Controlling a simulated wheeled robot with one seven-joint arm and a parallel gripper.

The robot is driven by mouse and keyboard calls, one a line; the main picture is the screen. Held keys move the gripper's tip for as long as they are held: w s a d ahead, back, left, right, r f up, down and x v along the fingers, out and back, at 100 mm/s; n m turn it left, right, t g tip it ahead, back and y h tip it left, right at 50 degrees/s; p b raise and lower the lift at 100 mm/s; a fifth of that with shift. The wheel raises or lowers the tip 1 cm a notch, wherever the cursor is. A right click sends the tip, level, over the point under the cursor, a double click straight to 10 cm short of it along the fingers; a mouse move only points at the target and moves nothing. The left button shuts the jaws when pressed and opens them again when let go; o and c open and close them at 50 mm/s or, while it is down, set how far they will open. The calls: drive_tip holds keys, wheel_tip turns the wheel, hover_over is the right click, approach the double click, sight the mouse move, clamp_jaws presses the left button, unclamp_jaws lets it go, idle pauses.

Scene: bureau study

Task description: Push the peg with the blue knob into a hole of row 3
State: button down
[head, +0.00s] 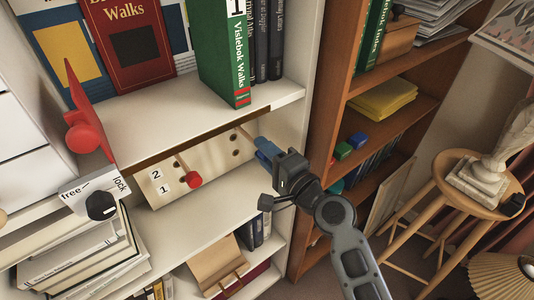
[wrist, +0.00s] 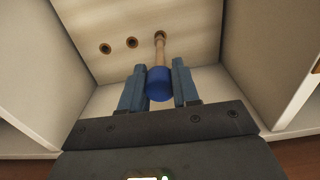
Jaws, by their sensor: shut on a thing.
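A cream peg board (head: 215,160) hangs under the shelf, with the digits 2 and 1 on its left end. Above 2, the shelf edge hides any further label. My gripper (head: 264,149) is shut on the blue knob (wrist: 160,84), which sits between both fingers in the wrist view. The wooden peg shaft (wrist: 160,52) runs from the knob to the board and meets it at the rightmost of three holes in a line. I cannot tell how deep its tip is. Another peg with a red knob (head: 193,180) sticks out of the board, lower left.
Two empty holes show left of the shaft in the wrist view (wrist: 118,45). A red lever (head: 84,137) and a dial marked free and lock (head: 102,206) stand at left. The shelf edge (head: 200,135) lies close above the board. A brown bookcase (head: 325,110) stands right.

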drive_tip(key=shift+x, duration=1.4)
idle(0.4)
drive_tip(key=c, duration=0.8)
unclamp_jaws()
drive_tip(key=shift+o, duration=0.7)
drive_tip(key=o, duration=0.4)
drive_tip(key=shift+d, duration=0.1)
drive_tip(key=v, duration=1)
drive_tip(key=shift+b, duration=0.45)
